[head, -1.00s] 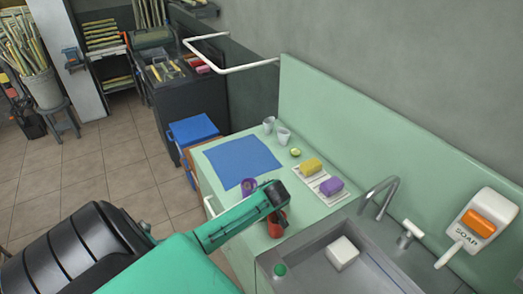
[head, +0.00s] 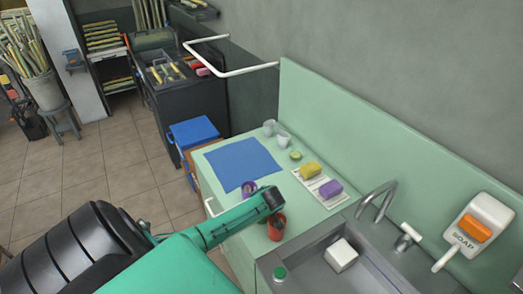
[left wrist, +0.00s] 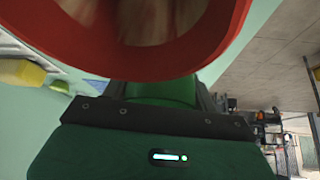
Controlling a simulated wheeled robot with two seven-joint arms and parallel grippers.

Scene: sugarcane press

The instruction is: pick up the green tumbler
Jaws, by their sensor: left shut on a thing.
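My left gripper (head: 273,209) reaches over the front of the green counter, beside the sink. In the left wrist view it is shut on a green cylindrical body, the green tumbler (left wrist: 162,92). A wide red rim (left wrist: 150,68) lies across the top of that view, nearer the camera and partly covering the green body. In the head view a red cup-like part (head: 278,226) shows just below the gripper. I cannot tell whether red and green are one piece or two nested cups, nor whether they touch the counter. My right gripper is not in view.
A purple cup (head: 248,188) stands close to the left of my gripper, by a blue mat (head: 240,163). Two pale cups (head: 283,138), a yellow sponge (head: 311,170) and a purple sponge (head: 331,188) are farther back. The sink (head: 375,280) with its tap is at right.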

